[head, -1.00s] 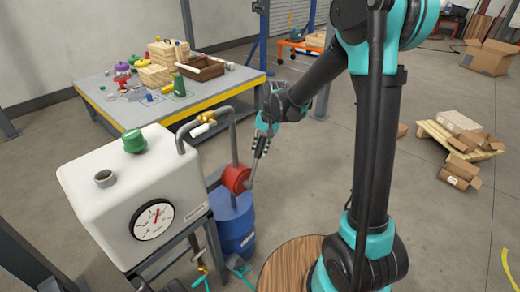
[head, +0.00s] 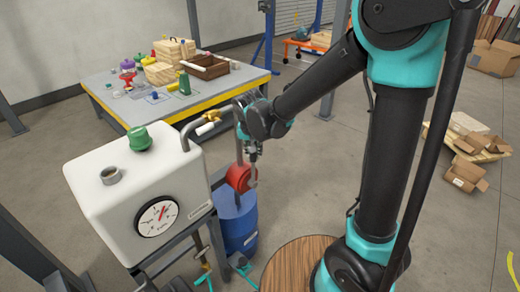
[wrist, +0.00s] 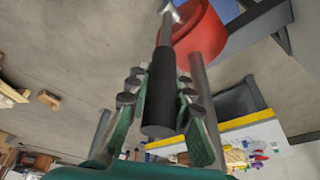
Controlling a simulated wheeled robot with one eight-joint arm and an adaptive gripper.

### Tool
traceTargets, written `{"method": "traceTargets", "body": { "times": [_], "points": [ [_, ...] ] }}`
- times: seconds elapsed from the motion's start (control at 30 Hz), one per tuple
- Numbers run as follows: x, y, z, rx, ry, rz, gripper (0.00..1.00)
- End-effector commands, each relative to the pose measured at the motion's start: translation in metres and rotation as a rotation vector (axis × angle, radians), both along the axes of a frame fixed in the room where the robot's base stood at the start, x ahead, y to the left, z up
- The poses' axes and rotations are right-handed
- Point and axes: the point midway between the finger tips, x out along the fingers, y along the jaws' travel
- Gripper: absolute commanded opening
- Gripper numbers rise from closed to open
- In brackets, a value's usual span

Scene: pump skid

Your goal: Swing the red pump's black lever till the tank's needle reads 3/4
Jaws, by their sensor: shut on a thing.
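The red pump (head: 238,177) sits on top of the blue drum (head: 237,222), beside the white tank (head: 130,180). My gripper (head: 251,155) is above and slightly right of the pump. In the wrist view my gripper (wrist: 155,100) is shut around the lever's black grip (wrist: 160,92), with fingers on both sides. The lever's metal rod runs up toward the red pump body (wrist: 198,35). The round gauge (head: 157,215) on the tank's front has a red needle pointing up and slightly right. Its markings are too small to read exactly.
A grey pipe (head: 188,135) with a brass fitting rises from the tank near my gripper. The work table (head: 110,105) with yellow edge holds wooden boxes and small items behind. Floor between is clear.

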Motion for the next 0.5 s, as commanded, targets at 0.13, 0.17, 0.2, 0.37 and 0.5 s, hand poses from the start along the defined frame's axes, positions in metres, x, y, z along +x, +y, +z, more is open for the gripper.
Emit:
{"method": "traceTargets", "body": {
  "times": [0.13,0.17,0.2,0.37,0.5],
  "points": [
    [-0.017,0.015,0.0,-0.074,-0.095,0.01,0.0],
    [-0.02,0.017,0.0,-0.088,-0.113,0.009,0.0],
    [-0.024,0.02,0.0,-0.106,-0.137,0.008,0.0],
    [-0.036,0.03,-0.003,-0.171,-0.221,0.006,0.0],
    [-0.045,0.037,-0.005,-0.215,-0.277,0.004,0.0]
  ]
}}
